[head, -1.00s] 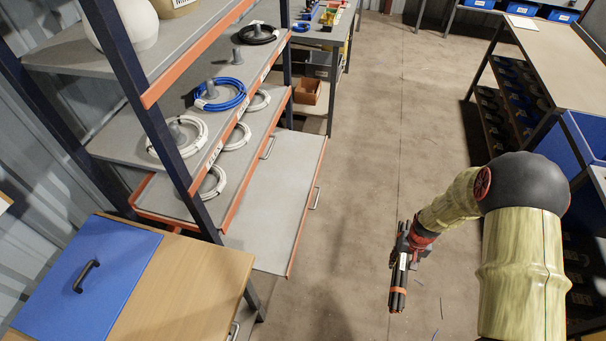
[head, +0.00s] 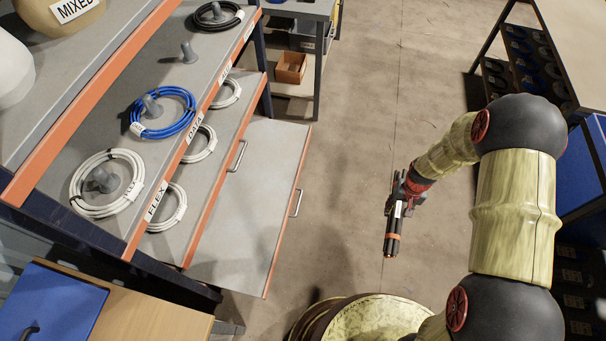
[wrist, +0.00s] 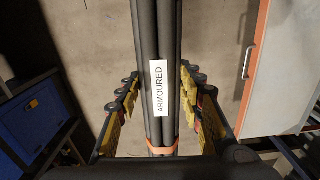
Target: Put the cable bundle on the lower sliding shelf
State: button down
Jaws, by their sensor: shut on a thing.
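The cable bundle (head: 393,239) is several straight dark cables with an orange band. In the wrist view the bundle (wrist: 152,40) bears a white "ARMOURED" label. My gripper (head: 400,203) is shut around its middle, with fingers on both sides, and holds it over the open floor. The lower sliding shelf (head: 258,195) is a grey, orange-edged board pulled out from the rack at left, and its visible surface is bare. In the wrist view a grey, orange-edged panel with a handle (wrist: 280,70) shows right of the bundle, apart from it.
Above it, a sliding shelf holds white coils (head: 168,207). A higher shelf holds a white coil (head: 107,183), a blue coil (head: 163,112) and a black coil (head: 217,15) around pegs. A wooden cabinet (head: 150,318) stands front left, a workbench (head: 575,45) right. Floor between is clear.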

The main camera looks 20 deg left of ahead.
aim_at(252, 229)
jog(key=i+u, duration=0.35)
jog(key=i+l+u, duration=0.1)
jog(key=u, duration=1.6)
